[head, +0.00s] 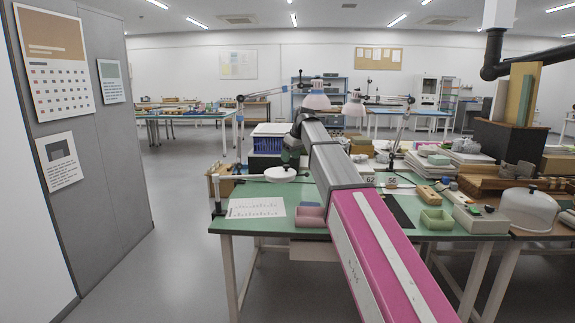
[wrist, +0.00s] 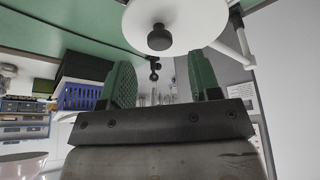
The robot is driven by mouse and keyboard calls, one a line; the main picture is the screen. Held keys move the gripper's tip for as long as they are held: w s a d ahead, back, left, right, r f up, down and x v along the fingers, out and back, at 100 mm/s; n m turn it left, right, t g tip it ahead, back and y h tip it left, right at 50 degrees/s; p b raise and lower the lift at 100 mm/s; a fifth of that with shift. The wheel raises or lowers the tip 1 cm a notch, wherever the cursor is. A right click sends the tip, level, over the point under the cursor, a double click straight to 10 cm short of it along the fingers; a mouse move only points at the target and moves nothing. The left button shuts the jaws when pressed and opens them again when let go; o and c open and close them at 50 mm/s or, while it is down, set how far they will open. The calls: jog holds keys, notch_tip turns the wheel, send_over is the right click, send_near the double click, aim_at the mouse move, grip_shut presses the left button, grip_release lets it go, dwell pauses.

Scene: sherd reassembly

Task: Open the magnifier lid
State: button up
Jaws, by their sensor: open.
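The magnifier's round white lid (head: 277,175) lies flat at the end of a white arm (head: 214,190) by the left edge of the green table. In the wrist view the lid (wrist: 195,20) fills the top, with a round black knob (wrist: 159,38) on its face. My gripper (wrist: 160,65) has two green ridged fingers, spread apart and empty. The knob shows between and beyond the fingertips, apart from both. In the head view my gripper (head: 292,158) is just above the lid and partly hidden by my arm. The lens is not visible; the lid appears closed.
A printed sheet (head: 256,208) and pinkish blocks (head: 311,214) lie on the table (head: 240,226). A blue crate (head: 270,138) stands behind. Desk lamps (head: 317,100) rise beyond my gripper. Floor left of the table is clear.

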aim_at(287, 166)
jog(key=shift+x, duration=2.15)
grip_shut()
